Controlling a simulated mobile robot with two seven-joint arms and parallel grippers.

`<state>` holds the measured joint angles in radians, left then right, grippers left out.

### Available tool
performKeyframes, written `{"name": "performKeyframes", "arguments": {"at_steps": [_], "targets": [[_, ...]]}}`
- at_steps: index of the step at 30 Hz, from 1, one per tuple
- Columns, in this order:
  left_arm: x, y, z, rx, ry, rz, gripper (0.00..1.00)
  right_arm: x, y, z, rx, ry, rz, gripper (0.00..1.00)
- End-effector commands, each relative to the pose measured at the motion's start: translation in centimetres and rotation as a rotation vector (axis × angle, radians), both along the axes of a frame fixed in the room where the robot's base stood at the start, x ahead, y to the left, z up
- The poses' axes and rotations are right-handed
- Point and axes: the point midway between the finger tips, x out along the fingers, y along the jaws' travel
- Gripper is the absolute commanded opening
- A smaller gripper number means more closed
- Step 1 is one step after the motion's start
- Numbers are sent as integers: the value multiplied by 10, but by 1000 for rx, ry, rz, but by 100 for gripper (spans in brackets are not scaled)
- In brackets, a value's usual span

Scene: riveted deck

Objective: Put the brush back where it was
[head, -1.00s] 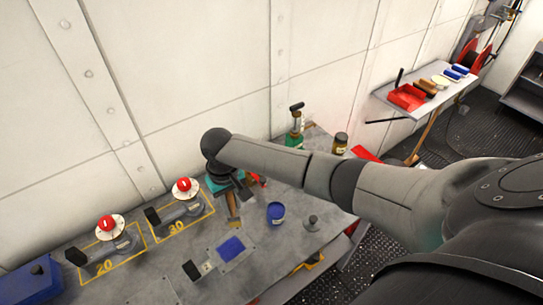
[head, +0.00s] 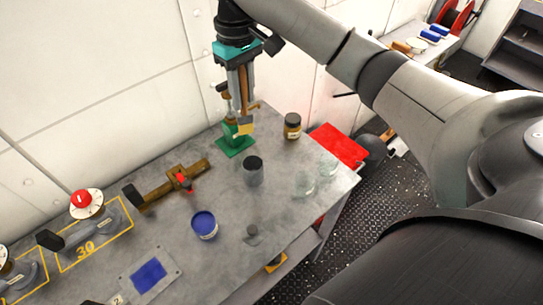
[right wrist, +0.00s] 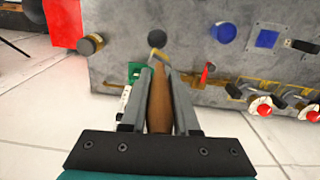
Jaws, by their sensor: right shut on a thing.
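My right gripper (head: 240,98) points down over the back of the metal bench (head: 228,190), shut on the wooden-handled brush (head: 246,127), whose pale yellow bristles hang downward. In the right wrist view the brown brush handle (right wrist: 158,105) lies between the fingers of the gripper (right wrist: 158,76). A green-based stand (head: 234,147) is behind or beside the brush; I cannot tell whether they touch. My left gripper is out of view.
A blue can (head: 204,226), a wooden piece with a red lever (head: 172,184) and a blue pad (head: 148,275) are on the bench. A brown jar (head: 292,126), clear glassware (head: 305,183) and a red sheet-like thing (head: 340,146) are to the right. The wall is close behind.

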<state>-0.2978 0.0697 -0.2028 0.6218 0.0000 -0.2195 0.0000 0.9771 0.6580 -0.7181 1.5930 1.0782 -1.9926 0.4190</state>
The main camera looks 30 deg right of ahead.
Motion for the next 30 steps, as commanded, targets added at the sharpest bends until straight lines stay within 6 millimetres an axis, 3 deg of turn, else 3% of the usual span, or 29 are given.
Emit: {"name": "performKeyframes", "arguments": {"at_steps": [5,21,30], "targets": [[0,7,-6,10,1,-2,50,-2,-2,-5,-1,1,12,0],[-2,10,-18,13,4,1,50,-2,-2,-136,-3,2,11,0],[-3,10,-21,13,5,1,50,-2,-2,-168,-3,0,11,0]]}}
